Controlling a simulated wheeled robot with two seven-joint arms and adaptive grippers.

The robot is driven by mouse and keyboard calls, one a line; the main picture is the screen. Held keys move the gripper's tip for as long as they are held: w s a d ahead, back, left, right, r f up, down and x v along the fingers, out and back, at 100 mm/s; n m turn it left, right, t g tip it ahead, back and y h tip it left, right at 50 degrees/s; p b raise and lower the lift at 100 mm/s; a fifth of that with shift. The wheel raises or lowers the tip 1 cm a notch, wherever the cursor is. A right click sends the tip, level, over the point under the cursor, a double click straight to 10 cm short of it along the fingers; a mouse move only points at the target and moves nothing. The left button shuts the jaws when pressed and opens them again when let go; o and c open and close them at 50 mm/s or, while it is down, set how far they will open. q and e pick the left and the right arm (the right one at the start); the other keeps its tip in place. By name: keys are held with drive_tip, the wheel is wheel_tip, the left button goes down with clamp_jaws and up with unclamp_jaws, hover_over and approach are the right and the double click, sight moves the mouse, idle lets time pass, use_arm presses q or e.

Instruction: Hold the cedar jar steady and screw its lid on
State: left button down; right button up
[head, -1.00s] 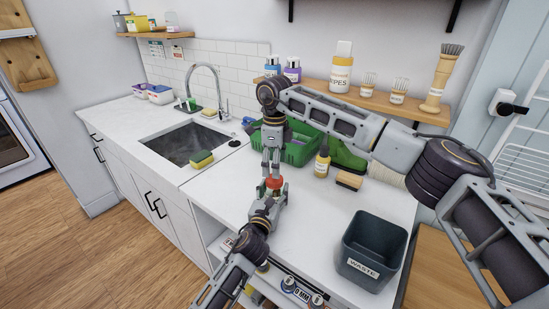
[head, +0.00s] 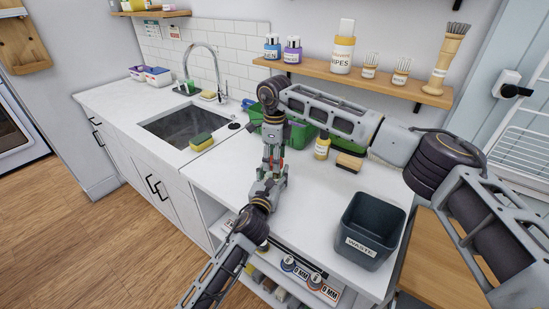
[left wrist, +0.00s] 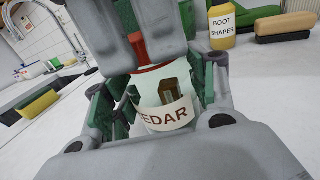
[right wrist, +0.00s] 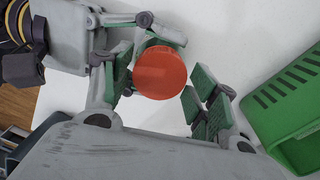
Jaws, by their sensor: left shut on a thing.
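The cedar jar (left wrist: 165,117) is pale with a white label and stands between the green-padded fingers of my left gripper (head: 270,183), which is shut on it. The label reads "EDAR"; its first letter is hidden. The red lid (right wrist: 160,72) sits at the top of the jar; how far it is turned cannot be told. My right gripper (head: 275,160) is just above, pointing down. In the right wrist view its fingers (right wrist: 165,95) are apart, one on each side of the lid. In the head view the fingers mostly hide jar and lid.
A green basket (right wrist: 292,110) is close behind the grippers. A yellow boot shaper bottle (head: 322,148) and a brush (head: 349,162) stand at the back. A dark waste bin (head: 368,232) is at right. The sink (head: 185,125) is at left. Counter in front is clear.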

drive_tip(key=c, duration=0.7)
drive_tip(key=o, duration=1.2)
drive_tip(key=shift+r, duration=0.1)
wheel_tip(320, 180, up, 12)
use_arm(q)
drive_tip(key=shift+c, duration=1.9)
unclamp_jaws()
